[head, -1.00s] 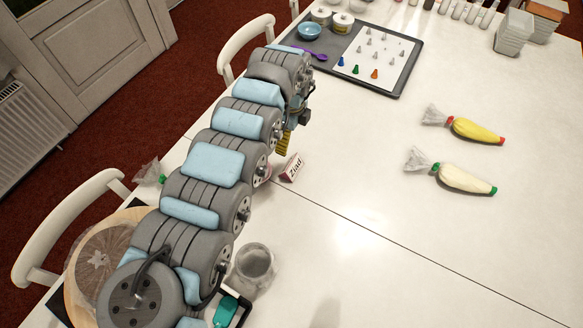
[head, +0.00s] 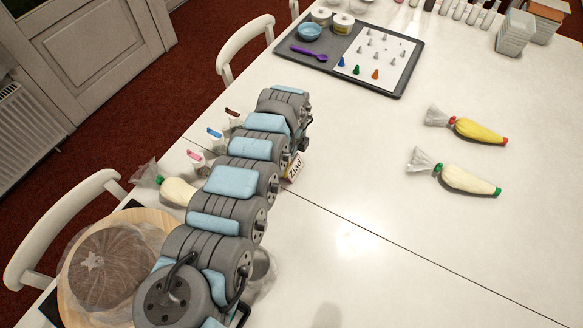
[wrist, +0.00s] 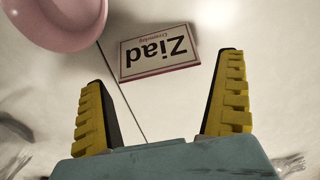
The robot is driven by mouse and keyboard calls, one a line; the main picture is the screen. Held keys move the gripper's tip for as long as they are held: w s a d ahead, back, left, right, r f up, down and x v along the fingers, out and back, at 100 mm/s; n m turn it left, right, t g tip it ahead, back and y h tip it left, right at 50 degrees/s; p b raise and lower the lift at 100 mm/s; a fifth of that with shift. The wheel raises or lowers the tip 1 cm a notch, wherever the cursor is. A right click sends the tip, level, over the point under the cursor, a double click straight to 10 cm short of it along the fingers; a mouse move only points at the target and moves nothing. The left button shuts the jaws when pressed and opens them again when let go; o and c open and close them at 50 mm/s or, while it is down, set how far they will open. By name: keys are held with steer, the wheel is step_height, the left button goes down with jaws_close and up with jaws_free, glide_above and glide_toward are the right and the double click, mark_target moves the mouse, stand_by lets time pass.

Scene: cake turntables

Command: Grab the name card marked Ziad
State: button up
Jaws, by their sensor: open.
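The name card marked Ziad (head: 294,167) stands on the white table, just right of my arm's end in the head view. In the wrist view the card (wrist: 158,53) shows upside down, with a red border and smaller text by the name. My gripper (wrist: 163,95) is open, its two yellow ridged fingers spread wide. The card lies beyond the fingertips, roughly centred between them, and nothing is held. In the head view my arm hides most of the gripper.
A pink round object (wrist: 60,18) is near the card in the wrist view. Piping bags, one yellow (head: 478,131) and one cream (head: 466,181), lie to the right. A dark tray (head: 410,75) with nozzles is at the back. A covered cake (head: 108,268) stands front left.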

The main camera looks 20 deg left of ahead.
mark_target(291, 166)
step_height(291, 166, down, 4)
steer(key=shift+s+r+b, duration=0.1)
steer(key=shift+b, duration=0.35)
steer(key=c, duration=0.4)
steer(key=shift+c, duration=0.3)
